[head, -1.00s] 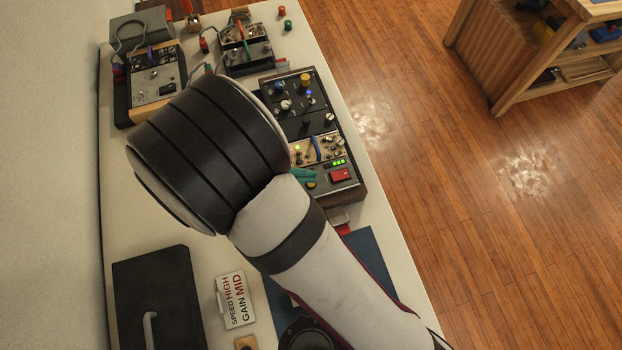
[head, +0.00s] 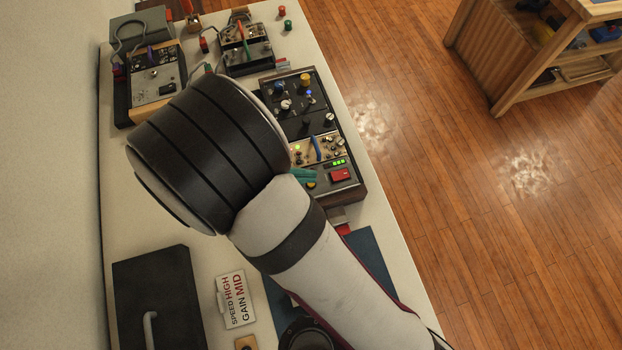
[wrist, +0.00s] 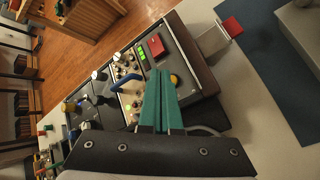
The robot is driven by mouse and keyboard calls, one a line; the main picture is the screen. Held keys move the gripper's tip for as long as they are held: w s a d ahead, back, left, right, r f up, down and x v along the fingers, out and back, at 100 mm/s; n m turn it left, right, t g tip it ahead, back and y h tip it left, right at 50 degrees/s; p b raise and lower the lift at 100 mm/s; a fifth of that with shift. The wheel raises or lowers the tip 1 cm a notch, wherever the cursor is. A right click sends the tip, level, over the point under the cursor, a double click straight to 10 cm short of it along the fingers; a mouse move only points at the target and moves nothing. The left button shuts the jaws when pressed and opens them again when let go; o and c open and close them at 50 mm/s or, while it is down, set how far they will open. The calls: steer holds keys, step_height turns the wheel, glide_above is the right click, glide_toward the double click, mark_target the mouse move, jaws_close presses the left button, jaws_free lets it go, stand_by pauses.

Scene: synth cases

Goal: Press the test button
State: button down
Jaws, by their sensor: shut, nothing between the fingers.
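A control panel in a wooden case (head: 352,191) stands at the table's right edge. On it are a red rectangular button (head: 341,174) and a round yellow button (head: 311,184). I cannot read a label that tells which is the test button. In the wrist view the red button (wrist: 156,46) lies beyond my fingertips, and the yellow button (wrist: 174,81) is close to their right side. My gripper (wrist: 159,74) has teal fingers, shut together and empty, above the panel. Whether they touch it I cannot tell. In the head view my arm hides part of the panel.
Knobs, a blue lever (wrist: 127,84) and a lit green display (wrist: 142,53) sit near my fingers. Other devices (head: 155,82) stand at the far end. A card (head: 236,300) reads "SPEED HIGH GAIN MID". A dark box (head: 158,300) lies at near left.

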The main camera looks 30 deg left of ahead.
steer(key=shift+f, duration=0.1)
stand_by(0.3)
steer(key=shift+f, duration=0.3)
steer(key=shift+f, duration=0.35)
stand_by(0.5)
steer(key=shift+r, duration=0.8)
steer(key=shift+r, duration=2.5)
